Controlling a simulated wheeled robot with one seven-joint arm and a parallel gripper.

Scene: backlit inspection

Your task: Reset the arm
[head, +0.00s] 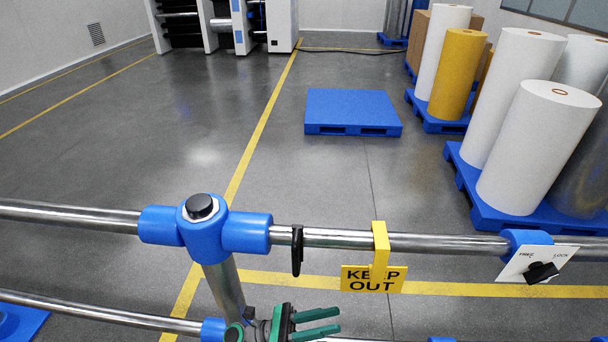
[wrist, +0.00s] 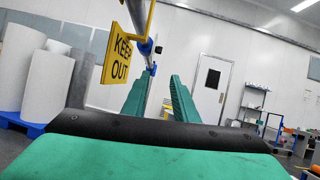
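My gripper (head: 337,319) shows at the bottom of the head view, below the upper steel rail (head: 335,238) and a little left of the yellow KEEP OUT sign (head: 374,280). Its green fingers point to the right. In the wrist view my gripper (wrist: 162,80) has its two green fingers apart with nothing between them. The sign (wrist: 117,58) hangs from the rail by its yellow hook, just left of the fingers in the wrist view. Most of my arm is out of the head view.
A black hook (head: 297,250) hangs on the rail near the blue post joint (head: 201,220). A FREE/LOCK plate (head: 538,264) with a black knob is at right. Beyond are an empty blue pallet (head: 350,106) and large rolls (head: 535,150) on pallets.

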